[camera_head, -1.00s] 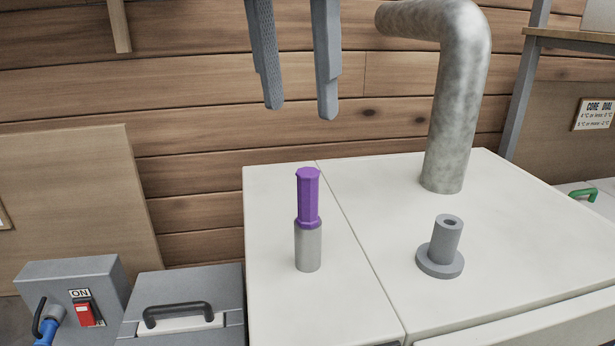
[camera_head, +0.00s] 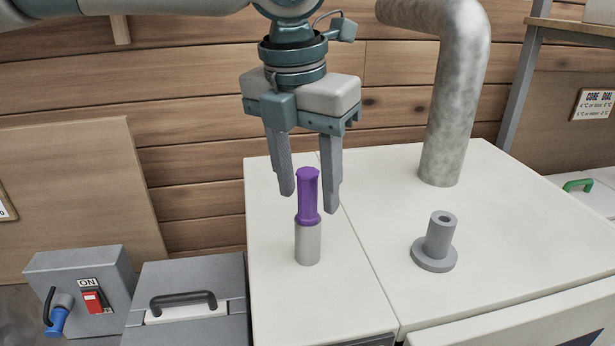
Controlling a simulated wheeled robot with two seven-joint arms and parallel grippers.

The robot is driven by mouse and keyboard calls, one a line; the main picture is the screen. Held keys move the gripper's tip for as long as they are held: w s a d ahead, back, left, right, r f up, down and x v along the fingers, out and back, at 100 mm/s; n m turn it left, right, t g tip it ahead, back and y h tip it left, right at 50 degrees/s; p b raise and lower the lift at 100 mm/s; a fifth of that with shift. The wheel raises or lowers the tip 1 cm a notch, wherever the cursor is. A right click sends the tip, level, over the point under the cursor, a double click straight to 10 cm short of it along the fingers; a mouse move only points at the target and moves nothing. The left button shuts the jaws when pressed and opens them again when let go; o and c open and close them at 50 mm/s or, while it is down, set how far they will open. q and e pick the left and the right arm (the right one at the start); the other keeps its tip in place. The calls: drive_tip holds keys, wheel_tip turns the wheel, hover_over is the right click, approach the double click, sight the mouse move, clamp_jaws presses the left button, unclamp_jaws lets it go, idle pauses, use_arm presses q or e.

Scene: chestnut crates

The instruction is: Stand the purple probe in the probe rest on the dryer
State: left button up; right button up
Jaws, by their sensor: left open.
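The purple probe (camera_head: 308,196) stands upright on the white dryer top (camera_head: 365,215), its lower part a grey cylinder (camera_head: 307,243). I cannot tell whether that cylinder is part of the probe or a holder around it. The probe rest (camera_head: 439,240), a grey round base with a hollow upright tube, stands on the dryer to the right; its bore looks empty. My left gripper (camera_head: 309,202) points down and is open, its fingers on either side of the purple handle in the picture, with no clear contact. My right gripper is not in view.
A thick grey pipe (camera_head: 452,115) rises from the dryer behind the rest. A grey box with a red switch (camera_head: 92,301) and a lidded grey case (camera_head: 183,301) sit at lower left. A plank wall (camera_head: 190,150) stands behind. The dryer top between probe and rest is clear.

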use_arm(q)
clamp_jaws()
drive_tip(key=shift+r, duration=0.6)
idle(0.8)
drive_tip(key=c, duration=0.9)
unclamp_jaws()
drive_tip(key=shift+c, duration=0.2)
clamp_jaws()
drive_tip(key=shift+r, duration=0.15)
